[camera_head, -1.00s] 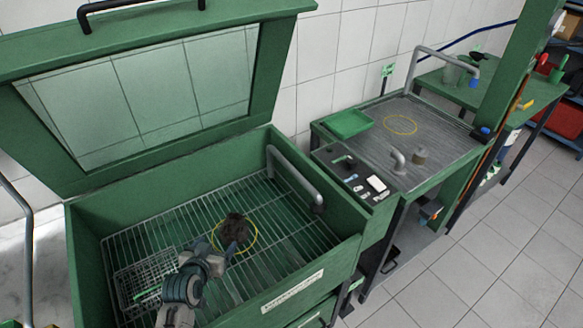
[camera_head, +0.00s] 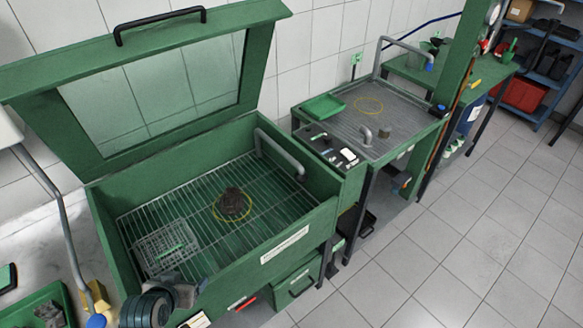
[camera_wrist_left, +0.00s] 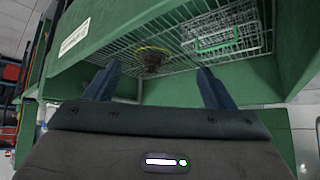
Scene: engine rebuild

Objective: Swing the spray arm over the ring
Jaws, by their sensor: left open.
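The spray arm (camera_head: 280,152) is a bent grey pipe along the right inner side of the open green washer. The yellow ring (camera_head: 217,216) lies on the washer's wire rack, with a dark lumpy part (camera_head: 233,202) standing inside it. The pipe is to the right of the ring, not above it. My left gripper is at the washer's front wall in the head view, its fingers not clear there. In the left wrist view its two fingers (camera_wrist_left: 158,78) are apart with nothing between them; the ring (camera_wrist_left: 152,48) and part show beyond. My right gripper is not in view.
A wire basket (camera_head: 165,248) sits on the rack's left. The washer's lid (camera_head: 262,70) stands raised behind. A control panel (camera_head: 330,150) and a second bench (camera_head: 345,125) with its own yellow ring and pipe are to the right. Open floor lies front right.

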